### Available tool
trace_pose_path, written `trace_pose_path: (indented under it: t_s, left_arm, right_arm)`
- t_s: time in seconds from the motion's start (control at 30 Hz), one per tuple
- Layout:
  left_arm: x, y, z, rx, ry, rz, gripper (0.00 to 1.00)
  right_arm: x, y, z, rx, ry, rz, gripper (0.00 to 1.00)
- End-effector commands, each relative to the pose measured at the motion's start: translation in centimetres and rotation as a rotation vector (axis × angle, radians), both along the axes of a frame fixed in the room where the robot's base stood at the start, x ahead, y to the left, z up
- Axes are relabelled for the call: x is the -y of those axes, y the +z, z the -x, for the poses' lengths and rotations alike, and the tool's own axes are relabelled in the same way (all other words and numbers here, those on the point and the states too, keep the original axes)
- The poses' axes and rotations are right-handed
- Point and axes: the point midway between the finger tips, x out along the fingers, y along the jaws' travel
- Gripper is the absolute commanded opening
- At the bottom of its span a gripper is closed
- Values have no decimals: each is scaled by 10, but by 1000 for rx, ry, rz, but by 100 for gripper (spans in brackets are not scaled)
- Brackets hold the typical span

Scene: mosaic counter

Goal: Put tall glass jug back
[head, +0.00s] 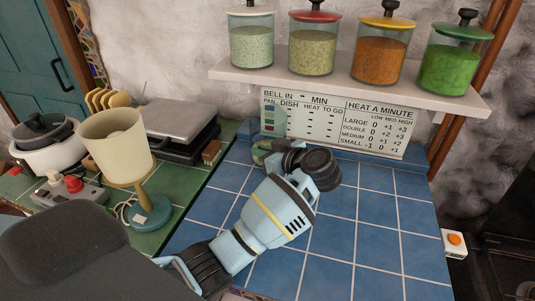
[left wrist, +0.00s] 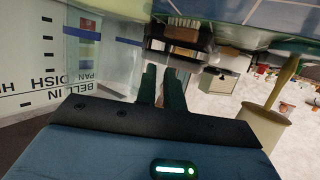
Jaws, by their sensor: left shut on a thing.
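My left gripper (head: 264,150) is at the back left of the blue tiled counter (head: 375,235), just in front of the sign. Its green fingers (left wrist: 162,88) show close together in the left wrist view. A clear glass body, the tall glass jug (left wrist: 117,65), stands at the fingers there, with the sign's coloured squares beyond it. The fingers are shut at its side; the exact grip point is hard to see. In the head view the jug's outline is too faint to tell, and my arm hides part of that spot. My right gripper is not in view.
A shelf (head: 340,87) with several lidded jars overhangs the back, above a printed sign (head: 340,125). To the left, a green tiled counter (head: 168,205) holds a lamp (head: 117,150), a dark grill-like appliance (head: 185,130) and a white pot (head: 48,152). The blue counter's right side is clear.

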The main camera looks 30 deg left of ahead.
Motion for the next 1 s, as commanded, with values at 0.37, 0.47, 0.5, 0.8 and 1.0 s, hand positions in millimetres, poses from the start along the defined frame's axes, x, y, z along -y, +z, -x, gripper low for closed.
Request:
trace_pose_path:
  t_s: [0.37, 0.47, 0.5, 0.8, 1.0]
  left_arm:
    - [0, -3, -1, 8, -2, -1, 0]
    - [0, -6, 0, 2, -1, 1, 15]
    - [0, -6, 0, 2, -1, 1, 20]
    - [0, -6, 0, 2, -1, 1, 32]
    - [6, -2, 1, 3, -4, 2, 32]
  right_arm:
    - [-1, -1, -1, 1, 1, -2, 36]
    - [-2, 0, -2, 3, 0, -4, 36]
    - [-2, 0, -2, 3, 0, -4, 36]
    - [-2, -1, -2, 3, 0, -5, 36]
    - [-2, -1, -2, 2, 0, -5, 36]
